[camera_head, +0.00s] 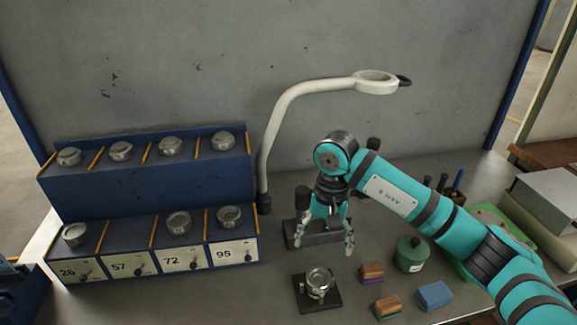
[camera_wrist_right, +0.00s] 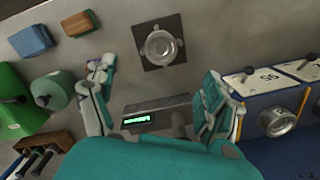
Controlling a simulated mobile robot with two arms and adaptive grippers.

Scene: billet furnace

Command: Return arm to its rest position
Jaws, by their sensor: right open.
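My right arm is teal with dark joints and comes in from the right in the head view. My right gripper (camera_head: 325,232) points down over the bench and is open and empty. In the right wrist view its two fingers (camera_wrist_right: 157,98) stand wide apart with nothing between them but the bench and a device with a green display (camera_wrist_right: 137,119). A small metal cup (camera_head: 319,282) sits on a dark square plate (camera_head: 304,304) in front of the gripper, apart from it. My left gripper is not in view.
A blue two-tier rack (camera_head: 150,190) with metal cups and numbered drawers stands at left. A white ring lamp (camera_head: 302,88) arches behind the gripper. A green pot (camera_head: 411,254), a blue block (camera_head: 434,295) and brown-topped blocks (camera_head: 371,273) lie below my arm.

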